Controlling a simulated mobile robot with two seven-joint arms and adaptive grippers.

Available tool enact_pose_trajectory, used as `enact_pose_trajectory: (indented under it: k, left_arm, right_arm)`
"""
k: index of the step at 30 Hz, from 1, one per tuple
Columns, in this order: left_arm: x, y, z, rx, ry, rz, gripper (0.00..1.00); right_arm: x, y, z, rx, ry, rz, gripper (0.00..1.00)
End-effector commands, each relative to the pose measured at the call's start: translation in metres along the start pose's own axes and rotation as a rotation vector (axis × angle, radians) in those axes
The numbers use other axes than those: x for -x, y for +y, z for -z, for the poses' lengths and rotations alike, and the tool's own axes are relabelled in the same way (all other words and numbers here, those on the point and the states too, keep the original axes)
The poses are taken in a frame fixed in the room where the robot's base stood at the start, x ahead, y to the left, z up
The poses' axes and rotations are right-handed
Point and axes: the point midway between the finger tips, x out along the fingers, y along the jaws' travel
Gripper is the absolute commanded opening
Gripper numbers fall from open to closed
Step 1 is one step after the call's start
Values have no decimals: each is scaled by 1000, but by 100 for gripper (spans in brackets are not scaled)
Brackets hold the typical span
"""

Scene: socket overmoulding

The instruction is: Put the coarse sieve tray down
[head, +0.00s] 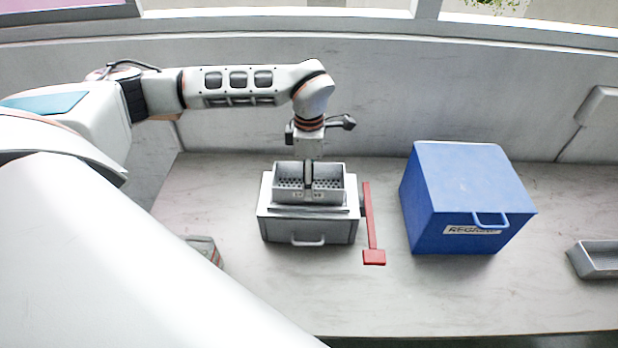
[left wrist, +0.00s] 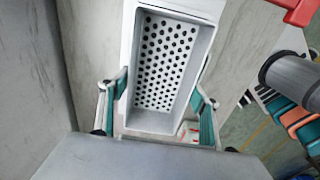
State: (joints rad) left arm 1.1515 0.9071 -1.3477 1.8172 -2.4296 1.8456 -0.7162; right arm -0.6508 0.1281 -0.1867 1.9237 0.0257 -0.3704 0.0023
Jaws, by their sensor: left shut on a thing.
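The coarse sieve tray (head: 328,187) is a light grey open tray with a floor of round holes. In the head view it is level, over the top of a grey box (head: 308,229) with a front handle; I cannot tell whether it rests on the box or hangs just above. My left gripper (head: 308,180) reaches down from above and is shut on the tray. In the left wrist view the tray (left wrist: 166,62) lies between its two fingers (left wrist: 160,105), one along each side. Part of the tray's far wall is hidden by the gripper. My right gripper is not in view.
A red lever (head: 371,225) stands close on the box's right. A blue lidded box (head: 460,190) is farther right, and a grey tray (head: 597,259) at the right edge. A small grey item (head: 204,249) sits left, partly hidden by my arm. The front counter is clear.

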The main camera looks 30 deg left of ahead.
Motion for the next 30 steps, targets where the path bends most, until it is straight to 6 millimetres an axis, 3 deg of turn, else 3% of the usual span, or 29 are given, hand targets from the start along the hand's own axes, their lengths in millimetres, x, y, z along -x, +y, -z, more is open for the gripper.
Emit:
enact_pose_trajectory:
  k: [3, 13, 14, 15, 16, 26, 30]
  left_arm:
    - [-9, 0, 0, 0, 0, 0, 34]
    - [-12, 0, 0, -1, -1, -1, 34]
    - [-13, 0, 0, 0, 0, 0, 64]
    - [-12, 0, 0, 0, 0, -1, 75]
    - [-12, 0, 0, 0, 0, 0, 79]
    - [-11, 0, 0, -1, 0, 0, 79]
    - [-1, 1, 0, 0, -2, -3, 79]
  right_arm:
    - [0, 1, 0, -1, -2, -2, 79]
    - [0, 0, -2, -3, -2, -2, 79]
    - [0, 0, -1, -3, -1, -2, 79]
    - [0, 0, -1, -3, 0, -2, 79]
    - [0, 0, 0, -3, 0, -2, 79]
    - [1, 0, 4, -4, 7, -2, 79]
    - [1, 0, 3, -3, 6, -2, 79]
